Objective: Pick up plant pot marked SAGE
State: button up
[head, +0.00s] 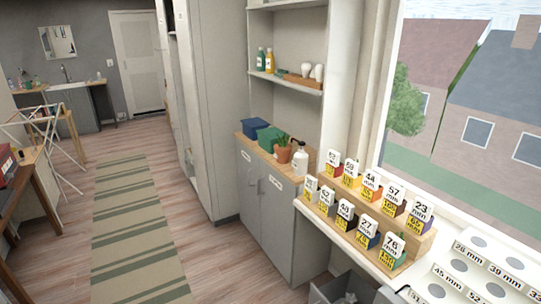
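A terracotta-coloured pot (284,155) with green leaves stands on the wooden top of a grey cabinet (262,201), in the middle of the head view. I can make out no writing on it, so I cannot tell whether it is marked SAGE. A white pump bottle (300,160) stands just to its right and a green box (267,139) just to its left. My gripper is not in view.
A blue box (256,128) stands at the cabinet's left end. Bottles stand on the shelf (285,82) above. Labelled boxes fill a stepped wooden rack (408,246) on the windowsill. A grey bin (335,289) stands below. The striped rug (130,215) is clear.

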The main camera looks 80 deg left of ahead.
aim_at(283, 154)
jog(key=u, duration=2.8)
jog(key=i, duration=0.7)
jog(key=i+u, duration=0.15)
jog(key=i, duration=0.6)
jog(key=i+l, duration=0.15)
jog(key=i, duration=0.55)
jog(key=i+l+u, duration=0.15)
jog(key=i, duration=0.55)
